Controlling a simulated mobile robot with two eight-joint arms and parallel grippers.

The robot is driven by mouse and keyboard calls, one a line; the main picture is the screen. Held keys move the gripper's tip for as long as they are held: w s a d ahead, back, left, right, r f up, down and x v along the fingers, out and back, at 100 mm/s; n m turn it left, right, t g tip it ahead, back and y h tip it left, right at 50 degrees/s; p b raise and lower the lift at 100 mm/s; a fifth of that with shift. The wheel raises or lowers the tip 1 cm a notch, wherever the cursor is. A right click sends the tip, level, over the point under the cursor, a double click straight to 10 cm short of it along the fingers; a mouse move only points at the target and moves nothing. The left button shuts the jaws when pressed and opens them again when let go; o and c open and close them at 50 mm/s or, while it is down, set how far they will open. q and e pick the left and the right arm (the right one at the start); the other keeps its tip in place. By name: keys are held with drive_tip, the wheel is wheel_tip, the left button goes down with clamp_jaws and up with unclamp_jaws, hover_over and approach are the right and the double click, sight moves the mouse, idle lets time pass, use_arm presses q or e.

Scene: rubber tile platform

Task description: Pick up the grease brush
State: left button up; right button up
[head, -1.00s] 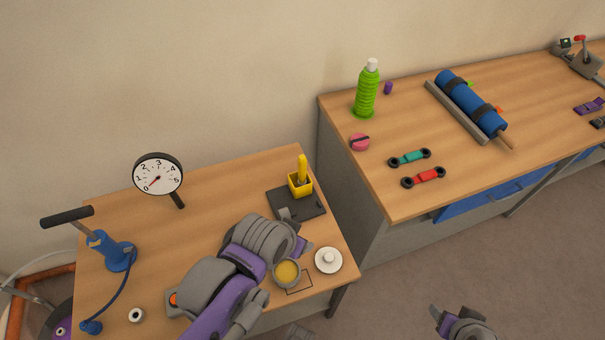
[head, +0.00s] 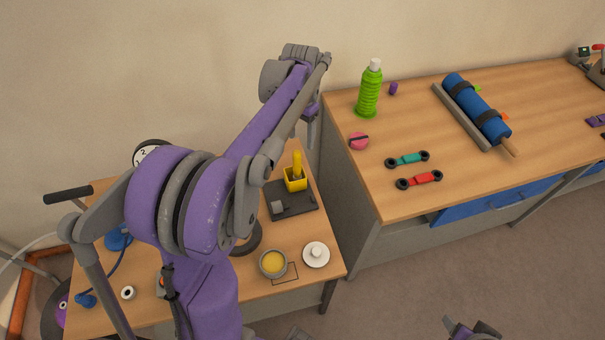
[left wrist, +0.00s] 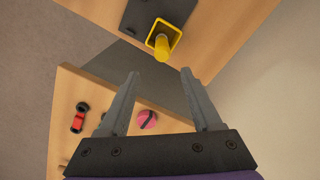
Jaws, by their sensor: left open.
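The grease brush (head: 297,160) stands upright with its yellow handle up in a yellow square holder (head: 295,184) on a dark plate on the left table. In the left wrist view the brush handle (left wrist: 162,47) and holder (left wrist: 175,29) show at the top, beyond the fingertips. My left gripper (head: 312,138) hangs above and slightly right of the brush in the head view. Its fingers (left wrist: 160,80) are apart with nothing between them. My right gripper (head: 470,330) is partly cut off at the bottom edge; its jaws are unclear.
A bowl of yellow grease (head: 273,263) and a white lid (head: 316,254) sit at the left table's front. A gauge (head: 148,153) is partly hidden behind my left arm. The right workbench holds a green bottle (head: 369,92), a pink puck (head: 358,141) and a blue roller (head: 476,108).

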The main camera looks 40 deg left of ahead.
sight(297, 162)
use_arm(q)
wheel_tip(297, 162, down, 5)
drive_tip(key=shift+s+a+f, duration=0.1)
drive_tip(key=shift+s+f, duration=0.05)
drive_tip(key=shift+f, duration=0.05)
drive_tip(key=f, duration=0.2)
drive_tip(key=s+f, duration=0.1)
drive_tip(key=f, duration=0.2)
drive_tip(key=shift+a, duration=0.2)
clamp_jaws()
idle(1.2)
